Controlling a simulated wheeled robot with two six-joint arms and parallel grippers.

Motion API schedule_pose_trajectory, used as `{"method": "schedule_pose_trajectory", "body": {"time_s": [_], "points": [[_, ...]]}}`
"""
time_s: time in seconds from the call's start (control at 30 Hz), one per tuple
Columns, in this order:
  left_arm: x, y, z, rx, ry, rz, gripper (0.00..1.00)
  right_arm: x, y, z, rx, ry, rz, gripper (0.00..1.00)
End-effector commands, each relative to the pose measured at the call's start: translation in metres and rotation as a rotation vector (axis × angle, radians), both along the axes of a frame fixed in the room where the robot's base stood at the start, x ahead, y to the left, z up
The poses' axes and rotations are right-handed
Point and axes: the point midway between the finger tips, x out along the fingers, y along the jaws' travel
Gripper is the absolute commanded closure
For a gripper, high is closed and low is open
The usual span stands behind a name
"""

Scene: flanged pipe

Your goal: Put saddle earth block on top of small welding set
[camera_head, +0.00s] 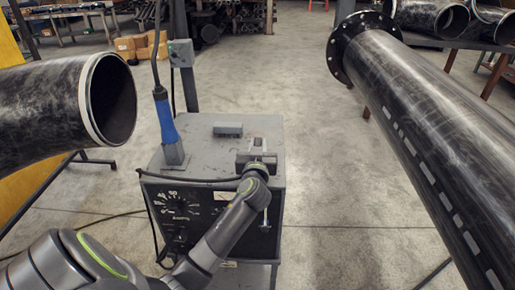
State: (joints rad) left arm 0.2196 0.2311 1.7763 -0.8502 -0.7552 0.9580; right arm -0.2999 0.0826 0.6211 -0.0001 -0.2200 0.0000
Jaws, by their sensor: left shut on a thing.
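The small welding set (212,147) is a grey box-shaped machine with dials on its dark front panel. It stands in the middle of the camera_head view. My left arm reaches in from the lower left, and my left gripper (256,156) is over the right part of the set's top. It is shut on a small grey piece (257,143), which looks like the saddle earth block. The gripper hides most of this piece, and I cannot tell whether it touches the top. My right gripper is not in view.
A flat grey block (228,129) and a blue-handled tool (168,127) stand on the set's top. A large dark pipe (50,112) is at the left, and a flanged pipe (425,140) runs down the right. Cartons (138,46) lie behind. Open floor surrounds the set.

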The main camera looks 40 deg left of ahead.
Motion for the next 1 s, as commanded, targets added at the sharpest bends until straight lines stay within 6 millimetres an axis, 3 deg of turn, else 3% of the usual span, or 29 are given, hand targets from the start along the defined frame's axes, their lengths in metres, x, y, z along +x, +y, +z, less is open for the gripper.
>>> {"method": "schedule_pose_trajectory", "body": {"time_s": [0.4, 0.43, 0.57, 1.0], "points": [[0.0005, -0.0007, -0.0066, 0.003, -0.005, -0.003, 1.00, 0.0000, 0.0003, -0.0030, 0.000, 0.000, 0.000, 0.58], [0.0000, -0.0003, -0.0078, 0.001, -0.001, -0.002, 0.76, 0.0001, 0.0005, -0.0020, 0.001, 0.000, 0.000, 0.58], [0.0001, -0.0002, -0.0075, 0.001, -0.001, -0.001, 0.59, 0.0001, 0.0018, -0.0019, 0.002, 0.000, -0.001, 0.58], [-0.0063, -0.0047, -0.0077, -0.001, -0.001, -0.002, 0.58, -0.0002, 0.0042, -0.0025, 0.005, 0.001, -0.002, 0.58]]}}
